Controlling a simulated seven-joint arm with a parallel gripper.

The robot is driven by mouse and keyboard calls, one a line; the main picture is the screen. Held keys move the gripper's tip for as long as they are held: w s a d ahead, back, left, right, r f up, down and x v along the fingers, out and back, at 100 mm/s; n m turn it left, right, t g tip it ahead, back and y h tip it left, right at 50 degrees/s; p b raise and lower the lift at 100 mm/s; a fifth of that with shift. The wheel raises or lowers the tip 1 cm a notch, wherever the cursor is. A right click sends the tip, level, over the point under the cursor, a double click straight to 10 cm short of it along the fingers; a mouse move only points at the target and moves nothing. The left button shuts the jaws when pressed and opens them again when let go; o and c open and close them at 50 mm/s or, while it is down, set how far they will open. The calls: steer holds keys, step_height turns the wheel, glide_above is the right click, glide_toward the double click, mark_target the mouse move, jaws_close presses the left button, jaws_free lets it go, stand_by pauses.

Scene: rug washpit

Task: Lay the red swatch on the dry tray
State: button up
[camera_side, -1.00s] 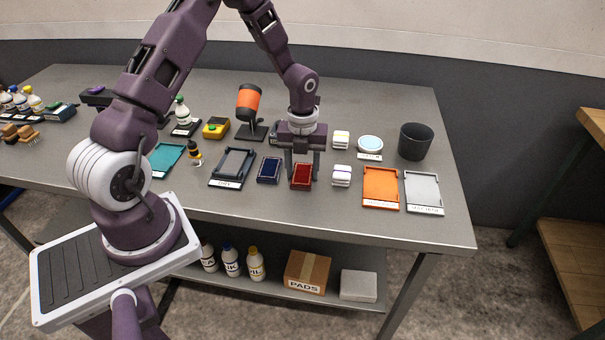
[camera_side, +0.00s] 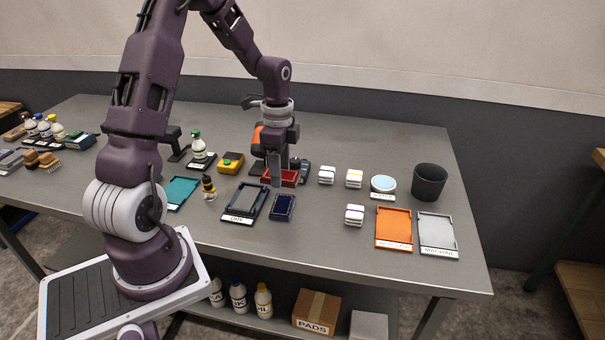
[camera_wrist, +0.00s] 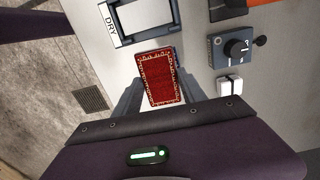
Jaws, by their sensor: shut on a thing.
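The red swatch (camera_side: 288,180) is between the fingers of my gripper (camera_side: 279,172), which is shut on it. In the wrist view the red swatch (camera_wrist: 160,78) shows its patterned border, with a finger on each side. It appears raised above the table, behind and right of the dry tray. The dry tray (camera_side: 261,206) is a dark frame with a grey inside and a DRY label on its front edge. In the wrist view the dry tray (camera_wrist: 150,37) is ahead of the swatch, partly cut off at the top, with nothing seen in it.
A blue swatch (camera_side: 283,207) lies just right of the dry tray. An orange stand device (camera_side: 257,138) is behind my gripper. White stacks (camera_side: 354,215), an orange tray (camera_side: 394,228) and a grey tray (camera_side: 437,233) are right.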

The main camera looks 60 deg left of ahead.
mark_target(264, 172)
steer(key=s+a+n, duration=0.1)
steer(key=n, duration=0.1)
steer(key=s+a+n, duration=0.1)
steer(key=n, duration=0.2)
steer(key=s+a+n, duration=0.1)
steer(key=n, duration=0.1)
steer(key=shift+n, duration=0.3)
steer(key=shift+s+a+f+n, duration=0.65)
steer(key=shift+f+n, duration=0.35)
steer(key=shift+n, duration=0.8)
steer(key=shift+s+a+f+n, duration=0.5)
steer(key=shift+s+f+n, duration=0.4)
steer(key=shift+n, duration=0.9)
steer(key=shift+s+a+f+n, duration=0.55)
steer(key=shift+f+n, duration=0.6)
steer(key=shift+n, duration=0.65)
steer(key=shift+f, duration=0.15)
steer(key=shift+f, duration=0.3)
steer(key=o, duration=1.8)
steer(key=shift+c, duration=0.2)
